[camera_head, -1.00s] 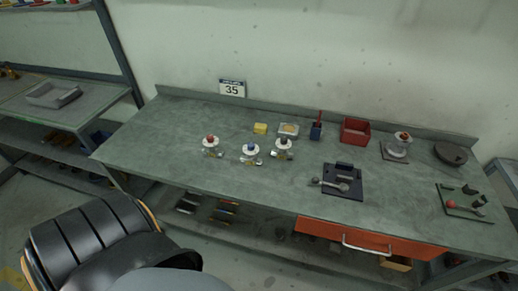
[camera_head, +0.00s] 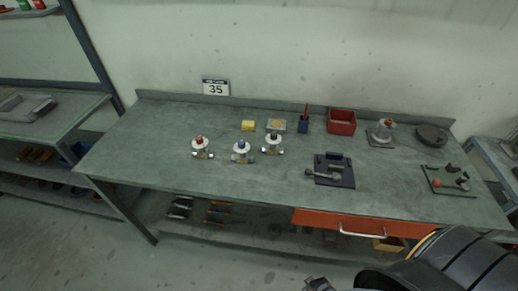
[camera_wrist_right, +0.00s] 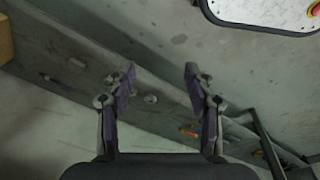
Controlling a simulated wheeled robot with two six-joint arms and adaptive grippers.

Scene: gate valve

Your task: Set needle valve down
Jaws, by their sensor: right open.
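Three small metal valves with white collars stand on the green-grey workbench (camera_head: 150,150), left of its middle: a red-topped valve (camera_head: 200,148), a blue-topped valve (camera_head: 241,151) and a black-topped valve (camera_head: 272,144). I cannot tell which is the needle valve. A dark fixture plate (camera_head: 335,178) with a grey ball-ended lever lies to their right. My right gripper (camera_wrist_right: 160,73) is open and empty in the right wrist view, with floor and a shelf behind it, away from the valves. My left gripper is not in view.
Behind the valves are a yellow block (camera_head: 248,126), a small tray (camera_head: 276,125), a blue holder (camera_head: 303,125) and a red bin (camera_head: 342,121). A green plate (camera_head: 450,181) lies at right. An orange drawer (camera_head: 350,223) is under the front edge. The bench's left part is clear.

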